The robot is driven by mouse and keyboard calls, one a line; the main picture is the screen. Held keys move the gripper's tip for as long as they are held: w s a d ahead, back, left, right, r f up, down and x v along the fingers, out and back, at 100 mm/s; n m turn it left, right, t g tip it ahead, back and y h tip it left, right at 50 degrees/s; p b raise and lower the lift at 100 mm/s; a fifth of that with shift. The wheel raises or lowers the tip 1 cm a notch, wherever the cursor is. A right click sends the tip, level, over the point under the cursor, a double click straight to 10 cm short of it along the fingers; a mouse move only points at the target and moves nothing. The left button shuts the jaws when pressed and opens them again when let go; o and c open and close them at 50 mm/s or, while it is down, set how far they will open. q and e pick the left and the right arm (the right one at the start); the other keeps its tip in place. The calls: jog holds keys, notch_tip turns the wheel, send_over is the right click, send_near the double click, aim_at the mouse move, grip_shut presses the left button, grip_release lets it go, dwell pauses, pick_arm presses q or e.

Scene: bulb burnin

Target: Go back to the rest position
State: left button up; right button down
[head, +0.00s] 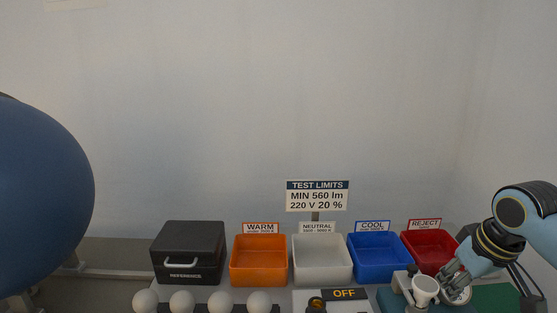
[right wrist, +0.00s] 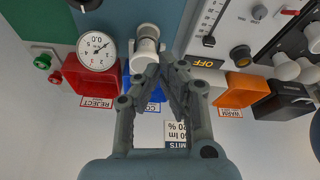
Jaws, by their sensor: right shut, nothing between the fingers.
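My right gripper (head: 452,276) is at the right of the bench in the head view, beside a white cup-shaped fixture (head: 425,287). In the right wrist view its fingers (right wrist: 164,72) are shut and empty, close to the white fixture (right wrist: 147,42). I cannot tell whether they touch it. My left gripper is not in view.
Warm orange (head: 259,260), neutral white (head: 322,259), cool blue (head: 377,258) and red reject (head: 430,250) bins stand along the back. A black case (head: 188,252) is left of them. Several white bulbs (head: 182,301) stand in front. A round gauge (right wrist: 97,50) is near my right gripper.

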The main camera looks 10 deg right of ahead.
jog(key=s+a+r+h, duration=0.1)
jog(key=s+a, duration=0.4)
jog(key=s, duration=0.6)
jog(key=s+a+r, duration=0.1)
jog(key=s+a, duration=0.5)
jog(key=s, duration=0.6)
notch_tip(320, 180, down, 34)
jog(key=s+d+g+b, duration=0.1)
jog(key=d+b, duration=0.2)
jog(key=b, duration=0.7)
pick_arm(q)
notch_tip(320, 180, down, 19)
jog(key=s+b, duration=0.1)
jog(key=b, duration=0.8)
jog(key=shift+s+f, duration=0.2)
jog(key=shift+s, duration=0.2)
pick_arm(e)
jog(key=s+f+g, duration=0.1)
jog(key=s+f, duration=0.8)
jog(key=f, duration=0.4)
jog(key=s+f, duration=1)
jog(key=f, duration=0.4)
jog(key=shift+s+d+m+g, duration=0.2)
jog(key=shift+d+m+g, duration=0.1)
jog(key=shift+d+g, duration=0.1)
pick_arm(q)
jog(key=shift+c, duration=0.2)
